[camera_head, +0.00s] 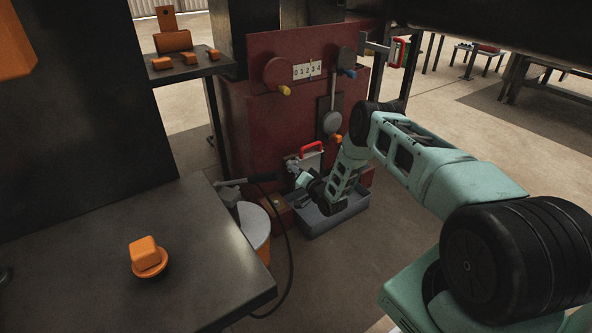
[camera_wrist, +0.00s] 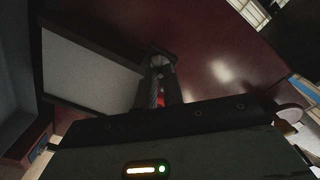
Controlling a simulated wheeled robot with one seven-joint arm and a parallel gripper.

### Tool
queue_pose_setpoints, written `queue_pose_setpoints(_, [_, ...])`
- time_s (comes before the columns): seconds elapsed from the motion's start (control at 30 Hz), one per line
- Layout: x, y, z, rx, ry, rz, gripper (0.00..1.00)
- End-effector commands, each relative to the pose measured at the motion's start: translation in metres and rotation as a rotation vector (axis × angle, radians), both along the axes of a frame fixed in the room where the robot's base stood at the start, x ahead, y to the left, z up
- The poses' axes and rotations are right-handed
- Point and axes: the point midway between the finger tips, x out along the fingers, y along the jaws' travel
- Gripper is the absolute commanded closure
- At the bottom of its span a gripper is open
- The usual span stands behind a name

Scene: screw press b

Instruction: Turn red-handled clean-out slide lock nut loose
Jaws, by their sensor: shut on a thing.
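The clean-out slide is a pale grey plate (camera_head: 308,161) with a red handle (camera_head: 313,147), low on the front of the dark red press cabinet (camera_head: 262,127). In the wrist view the plate (camera_wrist: 88,72) fills the left side in a dark frame. My gripper (camera_head: 297,168) is at the slide's lower left. In the wrist view my gripper's fingers (camera_wrist: 161,78) are shut at the edge of the slide's frame. The lock nut is hidden between the fingers, and its turn cannot be seen. A small red patch shows beside them.
A grey tray (camera_head: 345,214) lies on the floor below the slide. A dark bench (camera_head: 190,255) with an orange knob (camera_head: 147,257) stands at front left. A pale-topped drum (camera_head: 254,226) and a black hose are close left of my gripper. Floor to the right is open.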

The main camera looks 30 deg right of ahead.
Motion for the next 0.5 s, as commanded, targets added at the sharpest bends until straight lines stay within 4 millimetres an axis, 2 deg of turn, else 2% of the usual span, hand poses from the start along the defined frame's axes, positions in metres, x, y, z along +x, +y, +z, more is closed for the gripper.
queue_pose_setpoints(0.2, [-0.001, -0.0022, -0.0005, -0.084, -0.001, -0.003, 1.0])
queue_pose_setpoints(0.5, [-0.001, -0.0029, -0.0006, -0.121, -0.003, -0.004, 1.0])
